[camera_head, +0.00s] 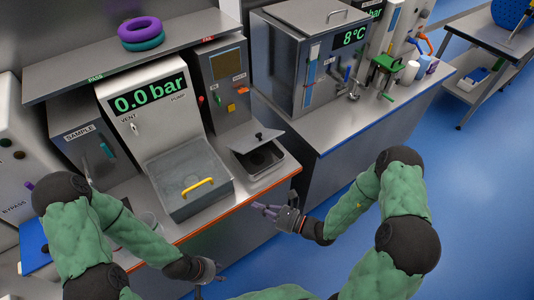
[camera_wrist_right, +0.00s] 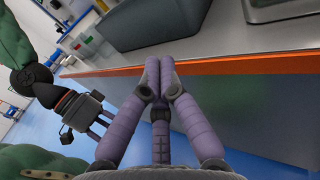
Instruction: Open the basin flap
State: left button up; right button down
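The basin (camera_head: 284,171) is a small steel tub in the counter, right of a larger grey box. My right gripper (camera_head: 258,209) is in front of the counter's orange edge, apart from the basin and flap. In the right wrist view its purple fingers (camera_wrist_right: 158,68) meet at the tips with nothing between them. My left gripper (camera_head: 212,284) is low in front of the counter, its fingers apart and empty; it also shows in the right wrist view (camera_wrist_right: 98,130).
The grey box (camera_head: 178,167) with a yellow handle stands left of the basin. Behind are a panel with buttons (camera_head: 228,68) and a 0.0 bar display unit (camera_head: 150,104). A steel 8°C bath (camera_head: 291,58) stands on the right counter.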

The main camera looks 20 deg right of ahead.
jog(key=w+d+r+m+t+h, duration=0.1)
jog(key=w+d+m+t+h, duration=0.25)
jog(key=d, duration=0.25)
jog(key=w+d+r+m+t+h, duration=0.2)
jog(key=d+t+h, duration=0.15)
jog(key=d, duration=0.25)
jog(key=x, duration=0.3)
jog(key=b+x, duration=0.1)
jog(key=x, duration=0.2)
jog(key=b+x, duration=0.1)
jog(key=x, duration=0.2)
jog(key=shift+w+a+f, duration=0.1)
jog(key=shift+w+a, duration=0.15)
jog(key=shift+a, duration=0.2)
jog(key=w+r, duration=0.2)
jog(key=r, duration=0.1)
jog(key=shift+w+a+r+b, duration=0.2)
jog(key=shift+w+a+b, duration=0.1)
jog(key=shift+a, duration=0.1)
